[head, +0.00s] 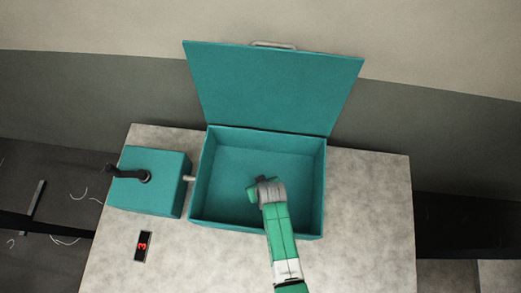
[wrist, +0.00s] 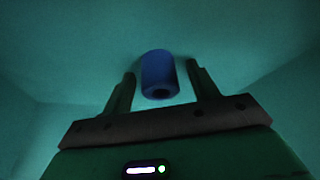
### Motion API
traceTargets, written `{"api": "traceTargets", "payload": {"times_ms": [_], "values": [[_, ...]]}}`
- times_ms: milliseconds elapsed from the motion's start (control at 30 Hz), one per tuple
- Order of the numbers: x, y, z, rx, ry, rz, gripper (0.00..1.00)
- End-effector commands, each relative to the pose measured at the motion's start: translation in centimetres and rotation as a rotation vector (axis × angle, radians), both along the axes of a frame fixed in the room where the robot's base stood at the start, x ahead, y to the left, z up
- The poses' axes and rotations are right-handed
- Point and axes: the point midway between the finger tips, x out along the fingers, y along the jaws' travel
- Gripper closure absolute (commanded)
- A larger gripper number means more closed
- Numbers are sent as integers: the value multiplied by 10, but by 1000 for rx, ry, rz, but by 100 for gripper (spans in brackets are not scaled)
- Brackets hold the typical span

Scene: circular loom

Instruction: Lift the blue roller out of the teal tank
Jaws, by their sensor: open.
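The teal tank (head: 317,190) stands on the grey table with its lid (head: 273,88) raised and tilted back. My gripper (head: 254,190) reaches down into the tank from the front. In the wrist view, the blue roller (wrist: 158,70) is a short cylinder with a dark hole in its near end. My gripper also shows in the wrist view (wrist: 160,80), open, with one finger on each side of the roller. I see a gap between each finger and the roller. In the head view, my arm and gripper hide the roller.
A teal box (head: 150,190) with a black lever (head: 130,173) stands left of the tank, joined by a short pipe (head: 189,178). A small red display (head: 143,246) lies on the table (head: 370,220) at front left. The table right of the tank is clear.

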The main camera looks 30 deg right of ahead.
Motion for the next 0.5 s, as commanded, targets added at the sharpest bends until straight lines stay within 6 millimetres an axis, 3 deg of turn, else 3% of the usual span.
{"api": "traceTargets", "payload": {"times_ms": [67,300,367,500], "values": [[0,0,0,0,0,0,41],[0,0,1,0,0,0,88],[0,0,1,0,0,0,92],[0,0,1,0,0,0,93]]}}
